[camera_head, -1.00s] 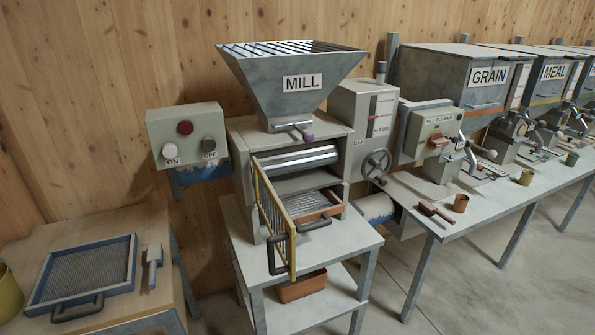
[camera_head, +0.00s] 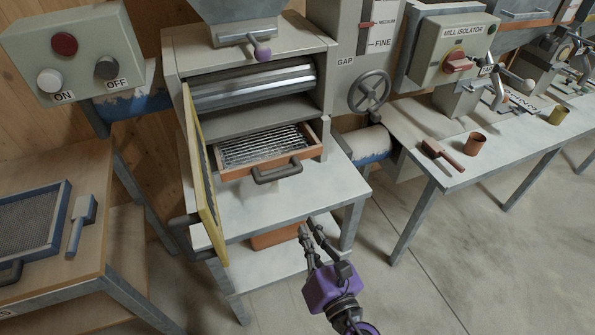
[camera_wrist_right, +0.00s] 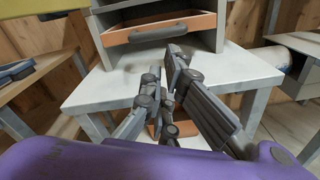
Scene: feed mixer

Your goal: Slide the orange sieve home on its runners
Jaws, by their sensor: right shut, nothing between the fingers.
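The orange sieve (camera_head: 310,135) sits in the lower opening of the mill, its wire mesh showing and its front with a dark loop handle (camera_head: 277,172) sticking out toward me. In the right wrist view the sieve's orange front (camera_wrist_right: 190,27) is at the top, with the handle (camera_wrist_right: 158,33) on it. My right gripper (camera_head: 309,226) is purple with dark fingers, shut and empty. It is in front of the mill table, below and apart from the handle; its fingers also show in the right wrist view (camera_wrist_right: 162,75). My left gripper is not in view. The runners are hidden.
A yellow-framed guard (camera_head: 203,180) stands swung open left of the sieve, jutting toward me. The mill table (camera_head: 330,185) is bare before the sieve. An orange bin (camera_head: 275,238) is on the shelf below. A blue-framed sieve (camera_head: 62,215) lies on the left bench.

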